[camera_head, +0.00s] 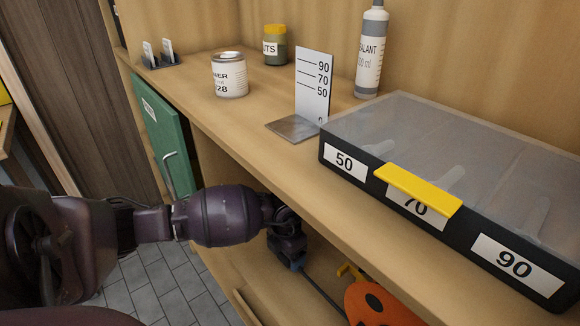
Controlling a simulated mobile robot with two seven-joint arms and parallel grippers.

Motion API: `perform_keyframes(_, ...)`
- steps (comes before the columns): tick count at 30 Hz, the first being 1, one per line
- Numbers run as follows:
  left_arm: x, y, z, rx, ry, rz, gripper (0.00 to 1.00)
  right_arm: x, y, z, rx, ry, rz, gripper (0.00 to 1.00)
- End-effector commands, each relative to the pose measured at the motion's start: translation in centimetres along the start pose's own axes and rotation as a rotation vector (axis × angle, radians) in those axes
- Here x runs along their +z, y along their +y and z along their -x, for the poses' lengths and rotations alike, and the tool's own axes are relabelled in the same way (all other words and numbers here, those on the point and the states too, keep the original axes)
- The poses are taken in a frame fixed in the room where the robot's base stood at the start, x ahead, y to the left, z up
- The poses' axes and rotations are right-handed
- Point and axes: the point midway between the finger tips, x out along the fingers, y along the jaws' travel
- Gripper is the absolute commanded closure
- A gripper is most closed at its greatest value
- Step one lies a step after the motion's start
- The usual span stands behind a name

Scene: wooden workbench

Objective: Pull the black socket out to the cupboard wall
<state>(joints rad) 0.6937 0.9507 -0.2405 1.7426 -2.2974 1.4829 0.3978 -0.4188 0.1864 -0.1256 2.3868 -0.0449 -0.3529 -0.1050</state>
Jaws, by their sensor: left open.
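My left arm reaches in from the left, below the bench top. My left gripper (291,262) is in the opening under the bench and points down. It is small and dark here, and its fingers are hard to make out; it counts as open. A thin dark strip (325,296) runs from beside the gripper toward the lower right; I cannot tell whether they touch. No black socket can be made out for certain. The cupboard's inner wall (218,165) shows partly behind my arm. My right gripper is not in view.
An orange object (372,306) with dark holes and a yellow part (350,271) sits low, near the strip. A green door (163,135) stands at the left. On top are a clear-lidded case (450,150), a metal gauge (313,85), a can (229,77), a jar (275,48) and a sealant bottle (371,55).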

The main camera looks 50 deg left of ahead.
Motion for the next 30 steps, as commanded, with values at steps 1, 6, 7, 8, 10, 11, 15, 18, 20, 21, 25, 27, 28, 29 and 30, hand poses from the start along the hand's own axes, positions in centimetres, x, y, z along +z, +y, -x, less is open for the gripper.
perform_keyframes(1,-0.04,-0.01,-0.45,-0.001,0.002,0.001,0.21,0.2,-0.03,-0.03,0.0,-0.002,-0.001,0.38)
perform_keyframes(6,0.05,0.01,-0.61,0.0,-0.002,0.001,0.21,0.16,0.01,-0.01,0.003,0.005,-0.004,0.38)
perform_keyframes(7,0.06,0.01,-0.59,0.0,-0.002,0.001,0.21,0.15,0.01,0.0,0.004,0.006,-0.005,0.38)
perform_keyframes(8,0.07,0.01,-0.58,0.0,-0.002,0.001,0.21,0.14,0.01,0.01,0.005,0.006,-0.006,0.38)
perform_keyframes(10,0.07,0.01,-0.55,0.0,-0.003,0.001,0.21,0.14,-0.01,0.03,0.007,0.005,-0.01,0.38)
perform_keyframes(11,0.07,0.0,-0.55,0.0,-0.003,0.001,0.21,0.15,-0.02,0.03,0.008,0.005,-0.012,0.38)
perform_keyframes(15,0.05,0.0,-0.55,0.0,-0.002,0.0,0.37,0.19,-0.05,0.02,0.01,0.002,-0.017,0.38)
perform_keyframes(18,0.04,0.0,-0.56,0.0,-0.002,0.0,0.52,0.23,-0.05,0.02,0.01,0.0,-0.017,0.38)
perform_keyframes(20,0.04,0.0,-0.56,0.0,-0.002,0.0,0.61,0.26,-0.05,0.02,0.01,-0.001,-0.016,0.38)
perform_keyframes(21,0.04,0.0,-0.57,0.0,-0.002,0.0,0.67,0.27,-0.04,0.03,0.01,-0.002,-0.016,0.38)
perform_keyframes(25,0.03,0.0,-0.57,0.0,-0.001,0.0,0.87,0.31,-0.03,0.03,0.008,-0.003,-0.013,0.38)
perform_keyframes(27,0.02,0.05,-0.58,0.0,-0.001,0.0,0.9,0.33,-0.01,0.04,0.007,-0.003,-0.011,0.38)
perform_keyframes(28,0.02,0.18,-0.58,0.0,-0.001,0.001,0.9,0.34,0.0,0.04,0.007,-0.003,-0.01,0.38)
perform_keyframes(29,0.01,0.41,-0.59,0.001,0.0,0.001,0.9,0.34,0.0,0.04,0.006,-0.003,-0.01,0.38)
perform_keyframes(30,0.0,0.91,-0.61,0.003,0.001,0.002,0.9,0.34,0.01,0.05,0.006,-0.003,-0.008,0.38)
